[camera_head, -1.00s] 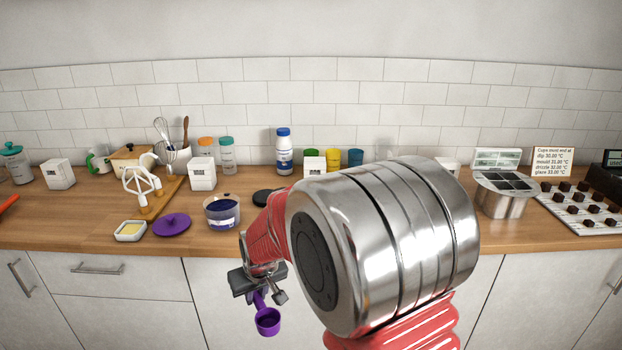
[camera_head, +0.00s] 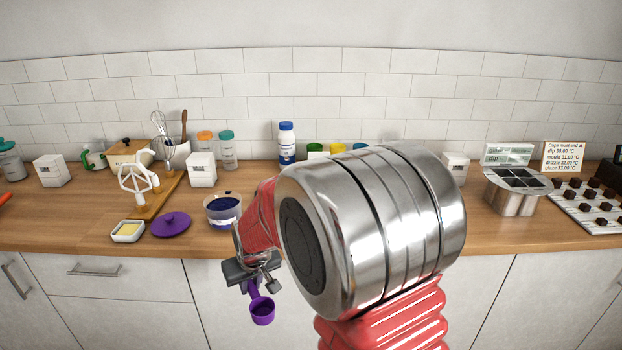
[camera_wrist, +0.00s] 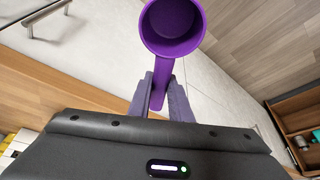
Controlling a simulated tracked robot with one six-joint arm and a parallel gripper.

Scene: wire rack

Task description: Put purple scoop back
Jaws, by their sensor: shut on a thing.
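The purple scoop (camera_head: 262,312) hangs below my gripper (camera_head: 252,284) in front of the counter, below the level of its top. My gripper is shut on the scoop's handle. In the wrist view the scoop's cup (camera_wrist: 173,24) is at the top, and its handle runs down between the two fingers (camera_wrist: 160,95). An open tub with a white label and dark blue contents (camera_head: 223,209) stands on the counter just above and left of my gripper. A purple lid with a knob (camera_head: 171,224) lies on the counter to the left of the tub.
White boxes, jars and a blue-capped bottle (camera_head: 286,143) stand behind. A steel container (camera_head: 516,196) and a chocolate tray (camera_head: 590,207) are at right. My arm hides the counter's middle.

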